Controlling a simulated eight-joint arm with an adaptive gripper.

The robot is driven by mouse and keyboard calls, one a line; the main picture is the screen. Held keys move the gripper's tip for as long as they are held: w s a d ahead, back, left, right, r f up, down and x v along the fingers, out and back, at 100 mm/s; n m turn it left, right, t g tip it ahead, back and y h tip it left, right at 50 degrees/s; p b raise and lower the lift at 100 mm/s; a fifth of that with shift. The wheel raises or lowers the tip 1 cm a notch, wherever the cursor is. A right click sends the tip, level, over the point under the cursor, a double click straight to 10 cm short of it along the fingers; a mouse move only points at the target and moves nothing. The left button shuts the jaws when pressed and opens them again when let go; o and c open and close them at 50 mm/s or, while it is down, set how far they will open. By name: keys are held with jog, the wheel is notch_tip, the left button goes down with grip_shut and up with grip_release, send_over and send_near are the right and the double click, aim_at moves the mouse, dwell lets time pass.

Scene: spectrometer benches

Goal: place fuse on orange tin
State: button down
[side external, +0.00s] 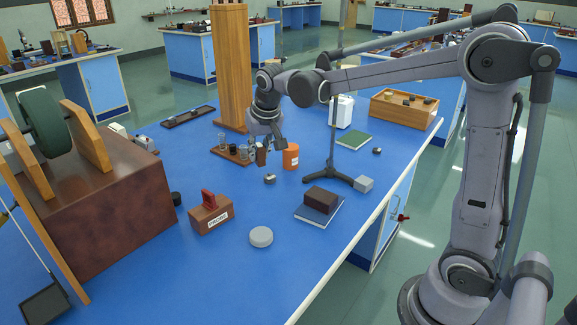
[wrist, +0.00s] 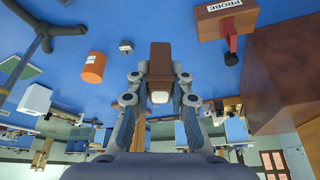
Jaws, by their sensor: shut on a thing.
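The orange tin (side external: 291,157) stands upright on the blue bench, with a small white label. It also shows in the wrist view (wrist: 94,67), left of the gripper. My gripper (side external: 261,150) is above the bench, just left of the tin in the side view. In the wrist view my gripper (wrist: 160,80) is shut on a brown block with a pale end, which looks like the fuse (wrist: 160,62). The fuse appears held clear of the tin, not touching it. In the side view the fingers partly hide it.
A black stand (side external: 330,178) with a tall rod is right of the tin. A tall wooden column (side external: 232,70) rises behind the gripper. A small metal piece (side external: 270,178) lies in front. A PROBE block (side external: 211,214), grey disc (side external: 261,237) and books (side external: 319,208) stand nearer.

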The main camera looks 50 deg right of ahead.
jog(key=w+d+r, duration=0.1)
jog(key=w+d, duration=0.3)
jog(key=m+h, duration=0.1)
jog(key=m, duration=0.3)
send_over(290, 144)
jog(key=s+a, duration=0.1)
jog(key=a, duration=0.1)
jog(key=f, duration=0.1)
jog(key=shift+g, duration=0.4)
jog(key=f, duration=1)
jog(key=shift+s+d+f, duration=0.1)
jog(key=shift+s+d, duration=0.05)
jog(key=shift+d, duration=0.25)
jog(key=shift+f, duration=0.15)
jog(key=c, duration=1.2)
grip_release()
